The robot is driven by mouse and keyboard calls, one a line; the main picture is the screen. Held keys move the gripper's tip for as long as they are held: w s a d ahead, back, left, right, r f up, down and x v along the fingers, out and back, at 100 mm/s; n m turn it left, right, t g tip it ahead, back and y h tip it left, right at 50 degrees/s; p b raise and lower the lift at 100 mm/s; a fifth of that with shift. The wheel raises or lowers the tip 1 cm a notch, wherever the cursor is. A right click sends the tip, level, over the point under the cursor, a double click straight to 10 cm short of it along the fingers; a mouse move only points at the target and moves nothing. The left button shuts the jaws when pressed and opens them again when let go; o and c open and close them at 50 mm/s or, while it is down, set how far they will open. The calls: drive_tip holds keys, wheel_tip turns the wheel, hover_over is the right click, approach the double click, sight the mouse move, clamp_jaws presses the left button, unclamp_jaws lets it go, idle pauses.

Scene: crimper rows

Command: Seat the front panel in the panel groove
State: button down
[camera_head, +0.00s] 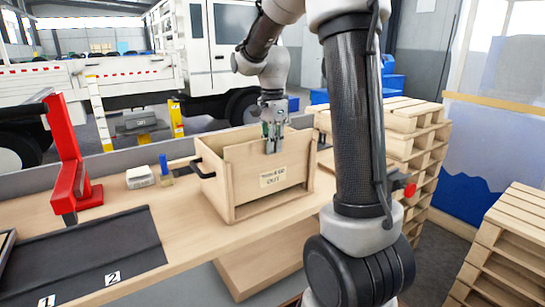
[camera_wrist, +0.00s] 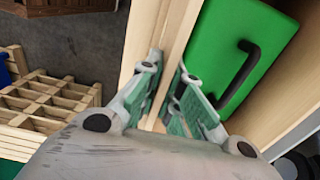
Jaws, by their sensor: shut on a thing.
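The front panel (camera_head: 288,168) is a pale wooden board with a printed label, at the front of the wooden crate (camera_head: 228,193) on the bench. It stands upright between the crate's side walls, and an opening shows below its lower edge. My gripper (camera_head: 273,145) is above the crate, with its fingers shut on the panel's top edge. In the wrist view the fingers (camera_wrist: 165,105) are on either side of the panel's thin edge (camera_wrist: 176,45). The panel groove cannot be made out behind the panel and crate walls.
A green case (camera_wrist: 235,55) with a black handle is inside the crate. A dark numbered mat (camera_head: 90,258) lies front left. Pallets (camera_head: 415,140) stand at right.

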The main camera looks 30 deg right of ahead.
sight(273, 155)
drive_tip(key=shift+f, duration=2)
drive_tip(key=c, duration=1.6)
unclamp_jaws()
